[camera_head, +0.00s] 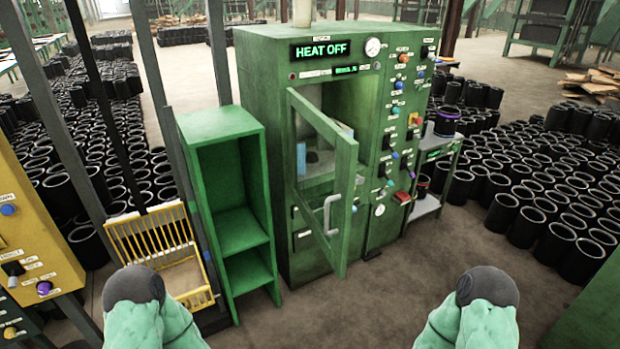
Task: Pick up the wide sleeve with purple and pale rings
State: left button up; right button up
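A wide dark sleeve with a purple ring and a pale ring (446,122) stands upright on the top of a small side stand (440,143), at the right of the green machine. A second, smaller-looking dark sleeve with coloured bands (422,186) stands on the stand's lower shelf, partly hidden by the machine. My two green-covered arms show at the bottom left and bottom right, well short of the stand. Neither gripper shows, and neither arm touches anything in view.
The green machine (358,100) reads HEAT OFF, and its door (345,205) hangs open towards me. An empty green shelf (240,235) and a yellow wire rack (155,235) stand to its left. Many black sleeves (560,205) cover the floor at right. Bare floor lies in front.

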aim_at(447, 118)
jog(key=u, duration=0.5)
jog(key=l+u, duration=0.15)
jog(key=u, duration=0.35)
jog(key=l+u, duration=0.1)
jog(key=u, duration=0.4)
jog(key=l+u, duration=0.1)
jog(key=u, duration=0.9)
jog(key=l+u, duration=0.1)
jog(key=u, duration=0.4)
jog(key=k+u, duration=0.1)
jog(key=u, duration=0.9)
jog(key=k+l+u, duration=0.3)
jog(key=k+u, duration=0.45)
jog(key=k, duration=0.45)
jog(key=k+j+u, duration=0.1)
jog(key=k, duration=0.5)
jog(key=k+j+u, duration=0.15)
jog(key=k, duration=0.45)
jog(key=k+z, duration=0.1)
jog(key=k, duration=0.45)
jog(key=k+l+z, duration=0.15)
jog(key=k, duration=0.35)
jog(key=k+z, duration=0.1)
jog(key=k, duration=0.45)
jog(key=k+l+z, duration=0.1)
jog(key=k+l, duration=0.15)
jog(key=k, duration=0.25)
jog(key=k+z, duration=0.4)
jog(key=k, duration=0.4)
